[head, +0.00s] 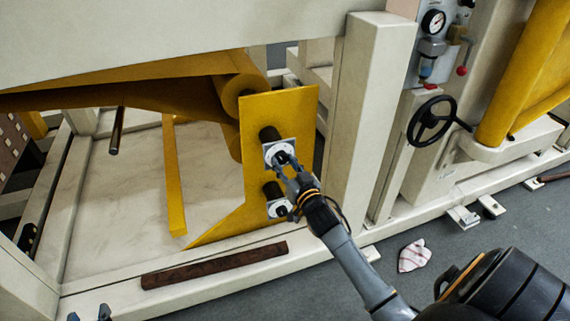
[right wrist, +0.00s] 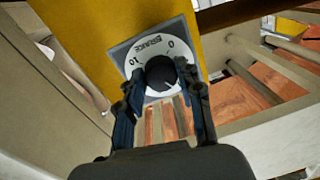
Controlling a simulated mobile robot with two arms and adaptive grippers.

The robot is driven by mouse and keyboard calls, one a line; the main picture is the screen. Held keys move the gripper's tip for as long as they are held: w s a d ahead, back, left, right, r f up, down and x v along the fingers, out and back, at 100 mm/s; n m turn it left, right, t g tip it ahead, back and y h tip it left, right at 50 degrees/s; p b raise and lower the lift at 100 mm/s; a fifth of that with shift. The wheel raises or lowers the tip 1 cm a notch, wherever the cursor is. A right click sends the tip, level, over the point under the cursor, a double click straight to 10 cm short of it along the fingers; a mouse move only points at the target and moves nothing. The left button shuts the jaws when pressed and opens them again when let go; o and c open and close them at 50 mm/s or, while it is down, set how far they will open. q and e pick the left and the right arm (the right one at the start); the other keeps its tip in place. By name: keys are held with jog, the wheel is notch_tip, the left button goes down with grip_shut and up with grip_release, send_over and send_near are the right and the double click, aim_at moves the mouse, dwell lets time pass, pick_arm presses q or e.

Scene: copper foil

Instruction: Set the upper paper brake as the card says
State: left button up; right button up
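The upper brake dial (head: 271,147) is a white scale plate on a yellow bracket (head: 285,108). In the right wrist view its plate (right wrist: 126,62) reads BRAKE, with 10 at left and 0 at right. Its black knob (right wrist: 161,72) sits between the fingers of my right gripper (right wrist: 163,76), which appear to touch both sides. In the head view my right gripper (head: 289,168) covers part of the dial. The pointer setting is unclear. A second, lower dial (head: 273,209) is below. My left gripper (head: 89,315) shows only its separated fingertips at the bottom edge. I see no readable card.
A brown bar (head: 214,265) rests on the cream frame's lower rail. A black handwheel (head: 432,121) and a pressure gauge (head: 433,22) are at the right. A crumpled cloth (head: 414,255) lies on the grey floor.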

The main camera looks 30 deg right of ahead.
jog(key=shift+c, duration=0.9)
jog(key=n+p, duration=0.2)
jog(key=shift+r+n+p, duration=0.2)
jog(key=shift+n+p, duration=0.15)
jog(key=shift+n, duration=0.05)
jog(key=n+p, duration=0.2)
jog(key=n, duration=0.1)
pick_arm(q)
jog(key=s+a+f+g+y, duration=0.1)
jog(key=s+a+f+g, duration=0.1)
jog(key=s+f+g, duration=0.2)
jog(key=s+a+f+g+y+p, duration=0.1)
jog(key=s+a+f+g, duration=0.2)
jog(key=s+g, duration=0.3)
jog(key=s+f, duration=0.1)
jog(key=s, duration=0.4)
jog(key=shift+s+a+f+n+g+y, duration=0.2)
jog(key=shift+a+f+n+g+y, duration=0.1)
jog(key=shift+y, duration=0.1)
pick_arm(e)
jog(key=n, duration=0.4)
jog(key=shift+g+h, duration=0.3)
jog(key=shift+g, duration=0.1)
pick_arm(q)
jog(key=shift+f, duration=0.25)
pick_arm(e)
jog(key=shift+n, duration=0.3)
jog(key=o, duration=1.1)
jog(key=shift+o, duration=0.4)
